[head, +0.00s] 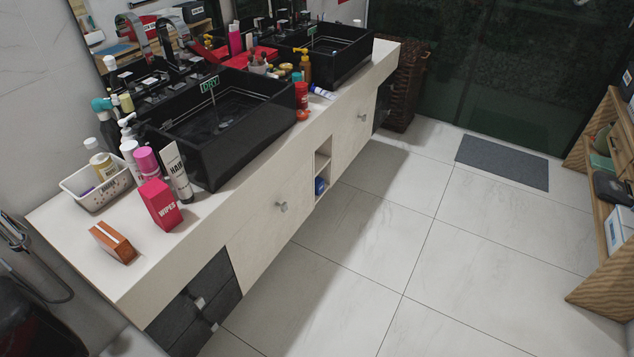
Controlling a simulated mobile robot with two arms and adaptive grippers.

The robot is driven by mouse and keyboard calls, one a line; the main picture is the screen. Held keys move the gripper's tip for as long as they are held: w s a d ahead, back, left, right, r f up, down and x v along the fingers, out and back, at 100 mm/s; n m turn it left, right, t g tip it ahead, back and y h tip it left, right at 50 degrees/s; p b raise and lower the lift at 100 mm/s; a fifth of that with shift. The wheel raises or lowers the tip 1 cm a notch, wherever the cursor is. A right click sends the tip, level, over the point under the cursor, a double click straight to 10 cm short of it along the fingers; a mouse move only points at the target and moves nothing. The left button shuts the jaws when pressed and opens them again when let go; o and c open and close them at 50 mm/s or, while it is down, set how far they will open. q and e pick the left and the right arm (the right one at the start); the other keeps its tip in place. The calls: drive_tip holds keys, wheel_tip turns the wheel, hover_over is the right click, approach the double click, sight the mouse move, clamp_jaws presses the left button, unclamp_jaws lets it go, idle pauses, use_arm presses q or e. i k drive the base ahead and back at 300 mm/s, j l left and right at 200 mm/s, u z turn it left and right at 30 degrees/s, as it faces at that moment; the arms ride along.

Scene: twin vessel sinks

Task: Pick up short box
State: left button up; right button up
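A short orange-brown box (113,243) with a pale band lies on the near left end of the white counter (75,232), close to its front edge. A taller pink box labelled WIPES (160,206) stands to its right and a little further back, with a gap between them. Nothing covers the short box. Neither of my grippers shows in the head view.
A white basket (100,194) with bottles stands behind the short box. A HAIR tube (176,172) and several bottles crowd beside the near black sink (225,130). A second black sink (335,55) is further along. The tiled floor (370,240) before the counter is clear.

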sight(319, 182)
drive_tip(key=i+l+u, duration=0.1)
drive_tip(key=i+l, duration=0.6)
drive_tip(key=i+l+u, duration=0.1)
drive_tip(key=i+l, duration=0.55)
drive_tip(key=l, duration=0.25)
